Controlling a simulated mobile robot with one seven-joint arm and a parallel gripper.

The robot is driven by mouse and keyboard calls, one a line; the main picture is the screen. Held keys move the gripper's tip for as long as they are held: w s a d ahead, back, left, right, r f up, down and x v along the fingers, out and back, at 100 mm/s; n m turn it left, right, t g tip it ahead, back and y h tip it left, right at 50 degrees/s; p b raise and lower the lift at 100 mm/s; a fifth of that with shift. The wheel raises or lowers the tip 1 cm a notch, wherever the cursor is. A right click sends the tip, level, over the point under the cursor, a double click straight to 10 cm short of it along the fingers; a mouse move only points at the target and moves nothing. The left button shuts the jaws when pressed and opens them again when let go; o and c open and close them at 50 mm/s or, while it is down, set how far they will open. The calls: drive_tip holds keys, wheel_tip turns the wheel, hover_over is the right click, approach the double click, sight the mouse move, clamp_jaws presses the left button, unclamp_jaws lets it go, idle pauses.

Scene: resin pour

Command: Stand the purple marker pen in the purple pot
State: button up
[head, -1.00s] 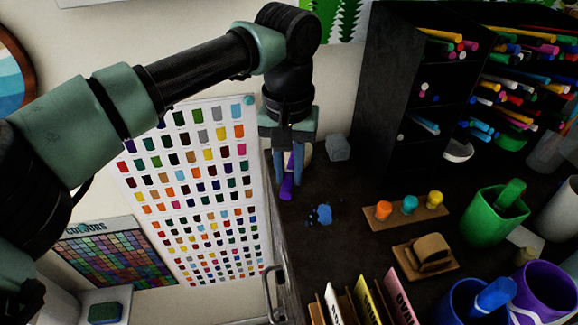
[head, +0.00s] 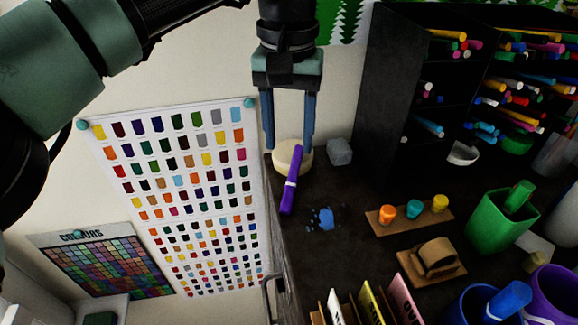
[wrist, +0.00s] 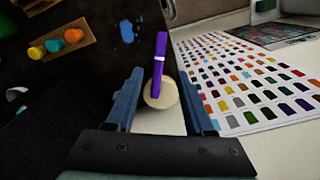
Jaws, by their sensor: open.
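The purple marker pen (head: 291,181) leans on a round cream-coloured roll or disc (head: 281,158) at the left edge of the dark table. The pen (wrist: 160,62) also shows in the wrist view, lying across the cream disc (wrist: 161,94). My gripper (head: 289,148) is open, its two blue fingers above and behind the pen. In the wrist view the pen is between and beyond the fingertips (wrist: 163,80), with clear gaps on both sides.
A blue pot with a blue pen (head: 508,299) stands left of the purple pot, and a green pot (head: 496,222) behind. A board with three coloured knobs (head: 413,208), a tape holder (head: 431,262) and upright cards (head: 372,303) occupy the middle. A dark pen shelf (head: 400,80) stands behind.

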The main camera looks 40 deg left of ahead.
drive_tip(key=shift+r, duration=2.3)
